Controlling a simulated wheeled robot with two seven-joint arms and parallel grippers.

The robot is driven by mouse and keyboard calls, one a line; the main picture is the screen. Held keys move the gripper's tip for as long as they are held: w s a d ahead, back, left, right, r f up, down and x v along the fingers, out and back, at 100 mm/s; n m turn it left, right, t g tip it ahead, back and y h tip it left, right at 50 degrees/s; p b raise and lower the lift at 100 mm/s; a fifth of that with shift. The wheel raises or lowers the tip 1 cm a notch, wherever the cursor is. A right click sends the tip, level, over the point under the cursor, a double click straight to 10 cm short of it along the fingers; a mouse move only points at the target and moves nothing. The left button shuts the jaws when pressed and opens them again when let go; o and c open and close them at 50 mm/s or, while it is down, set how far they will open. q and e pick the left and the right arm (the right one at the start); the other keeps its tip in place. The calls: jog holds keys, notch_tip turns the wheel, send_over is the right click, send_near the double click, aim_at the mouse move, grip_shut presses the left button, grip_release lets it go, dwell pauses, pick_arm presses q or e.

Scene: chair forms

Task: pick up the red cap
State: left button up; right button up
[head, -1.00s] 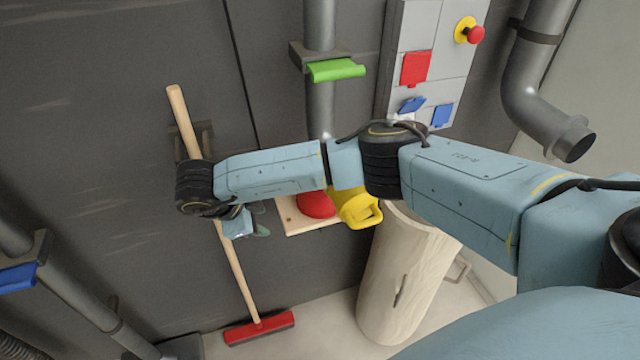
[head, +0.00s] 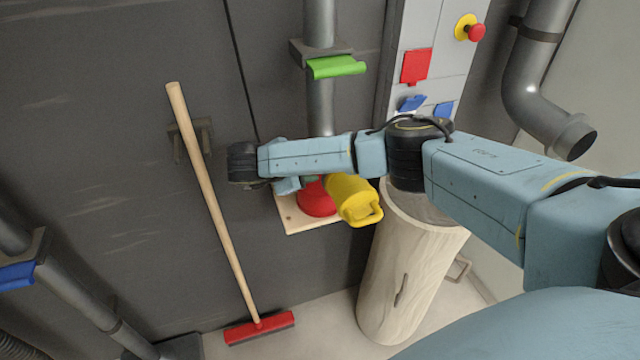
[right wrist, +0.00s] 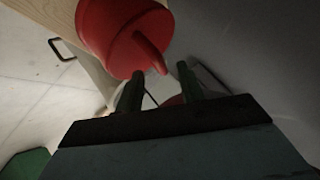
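The red cap (head: 318,200) sits on a small wooden shelf (head: 298,225) on the dark wall, partly hidden by my right arm and a yellow cap. In the right wrist view the red cap (right wrist: 108,32) is large at the top, its handle pointing down toward the gap between my fingers. My right gripper (right wrist: 160,72) is open, with clear room on both sides of the handle. In the head view my right gripper (head: 308,181) is at the left side of the red cap, mostly hidden under the wrist. My left gripper is not in view.
The yellow cap (head: 352,196) with a loop handle is right beside the red cap. A pale wooden cylinder (head: 405,275) stands below right. A red broom (head: 215,210) leans at the left. A pipe with a green flap (head: 337,68) rises behind.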

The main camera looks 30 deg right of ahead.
aim_at(320, 183)
jog(key=x, duration=0.3)
jog(key=shift+d, duration=0.25)
grip_shut()
dwell(1.2)
